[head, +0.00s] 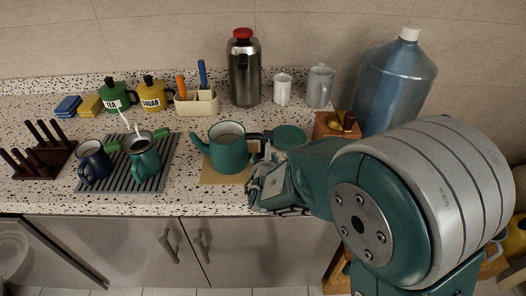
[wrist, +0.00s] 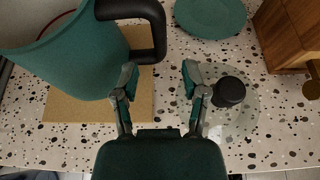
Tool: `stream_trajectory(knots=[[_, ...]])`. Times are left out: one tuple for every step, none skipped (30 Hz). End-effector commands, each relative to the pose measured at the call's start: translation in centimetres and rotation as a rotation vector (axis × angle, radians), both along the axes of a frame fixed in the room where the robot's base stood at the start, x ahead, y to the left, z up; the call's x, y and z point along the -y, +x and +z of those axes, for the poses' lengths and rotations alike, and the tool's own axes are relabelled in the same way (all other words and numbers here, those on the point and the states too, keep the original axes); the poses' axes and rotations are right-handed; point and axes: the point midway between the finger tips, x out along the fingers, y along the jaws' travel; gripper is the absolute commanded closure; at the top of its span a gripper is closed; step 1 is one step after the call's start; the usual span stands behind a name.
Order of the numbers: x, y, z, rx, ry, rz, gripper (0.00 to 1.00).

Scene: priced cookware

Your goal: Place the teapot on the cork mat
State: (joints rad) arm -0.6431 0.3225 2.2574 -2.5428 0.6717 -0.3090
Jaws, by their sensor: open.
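The teal teapot (head: 228,155) stands upright and open-topped on the tan cork mat (head: 209,178), its spout to the left. In the wrist view, the teapot (wrist: 70,55) is at the upper left, with its black handle (wrist: 157,30) towards the top middle. The cork mat (wrist: 75,122) shows beneath it. My gripper (wrist: 158,76) is open and empty, just short of the handle. The left finger is close to the handle's lower end; I cannot tell whether they touch. In the head view, my gripper (head: 262,180) is right of the teapot and partly hides the mat.
A green disc (head: 290,136) lies behind my gripper. A clear lid with a black knob (wrist: 228,92) lies right of my fingers. A grey rack (head: 122,182) with mugs is to the left. A wooden box (head: 333,128) and large water bottle (head: 397,85) stand to the right.

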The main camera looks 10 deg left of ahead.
Motion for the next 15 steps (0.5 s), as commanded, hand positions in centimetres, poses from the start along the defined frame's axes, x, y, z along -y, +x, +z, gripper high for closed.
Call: stream_trajectory(knots=[[0.2,-0.9,0.5,0.002,0.001,0.002,0.43],[0.4,-1.4,0.7,0.001,0.001,0.001,0.43],[0.5,-2.1,1.0,0.002,0.0,0.002,0.43],[0.6,-2.5,1.2,0.001,0.001,0.002,0.43],[0.7,-3.0,1.4,0.001,0.001,0.002,0.43],[0.9,-3.5,1.6,0.001,0.001,0.002,0.43],[0.9,-3.8,1.7,0.001,0.001,0.002,0.43],[1.0,-4.1,1.9,0.001,0.001,0.001,0.43],[1.1,-4.5,2.0,0.0,0.0,0.001,0.43],[1.2,-4.7,2.0,0.0,-0.001,0.001,0.43],[1.2,-4.9,2.1,0.0,-0.001,0.001,0.43],[1.2,-5.0,2.2,0.0,-0.001,0.001,0.43],[1.3,-5.1,2.3,0.0,0.0,0.001,0.43],[1.3,-5.2,2.3,0.0,0.0,0.0,0.43],[1.3,-5.2,2.3,-0.001,0.0,0.0,0.43]])
